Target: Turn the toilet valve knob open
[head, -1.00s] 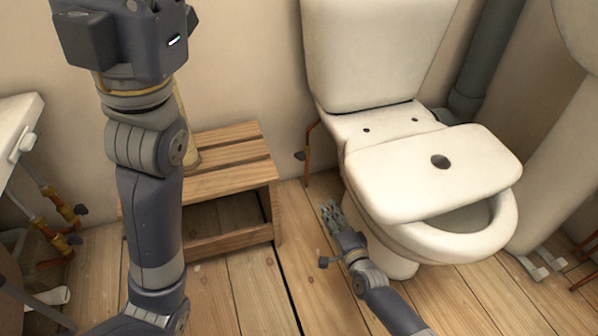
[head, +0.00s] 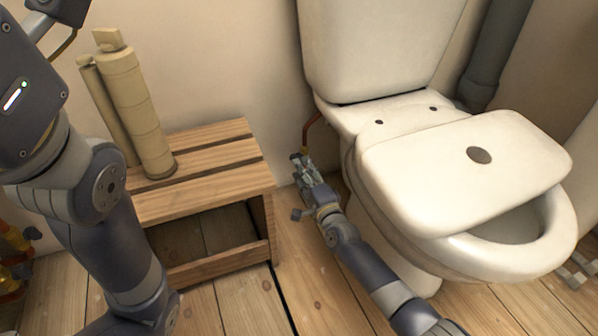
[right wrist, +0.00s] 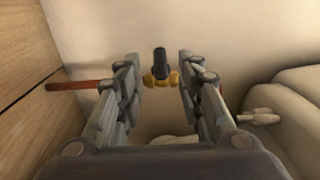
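The toilet valve shows in the right wrist view, with a dark knob (right wrist: 160,62) and a brass-coloured body (right wrist: 161,81) on a copper pipe (right wrist: 80,86). My right gripper (right wrist: 158,92) is open, with one finger on each side of the valve and the knob between and just beyond the fingertips. I cannot tell whether the fingers touch it. In the head view my right gripper (head: 302,165) is low at the wall beside the toilet (head: 400,200), under the bent copper pipe (head: 310,128), and mostly hides the valve. My left gripper is out of view.
A wooden step stool (head: 200,180) carrying beige rolls (head: 138,115) stands left of my right gripper. The toilet bowl rises close on the right of my right forearm. Plank floor (head: 240,305) is clear in front of the stool.

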